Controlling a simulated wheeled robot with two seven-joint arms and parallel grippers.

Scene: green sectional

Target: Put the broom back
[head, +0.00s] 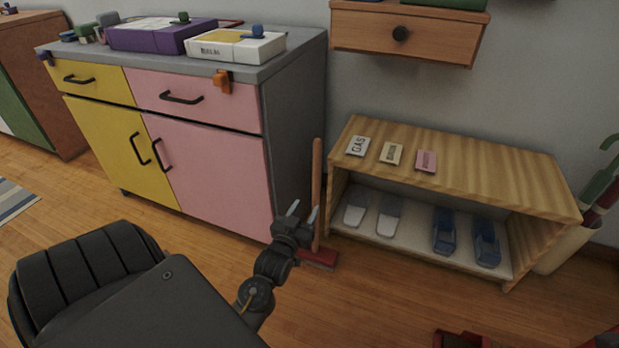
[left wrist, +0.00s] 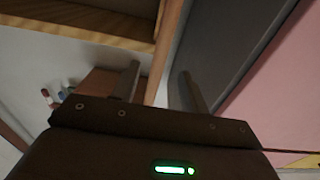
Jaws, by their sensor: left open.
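The broom stands upright in the gap between the pink-and-yellow cabinet and the wooden shoe shelf. Its wooden handle (head: 317,185) leans against or close to the cabinet's grey side, and its red head (head: 320,258) is on the floor. My left gripper (head: 302,212) is open, just in front of and left of the handle's lower part. In the left wrist view, the handle (left wrist: 168,42) runs between the two open fingers (left wrist: 160,85); I cannot tell whether either finger touches it. My right gripper is not in view.
The cabinet (head: 215,165) stands left of the broom, with boxes on top. The shoe shelf (head: 465,180) stands right, holding shoes and small cards. A drawer unit (head: 400,38) hangs above it. A red object (head: 460,340) lies at the bottom edge.

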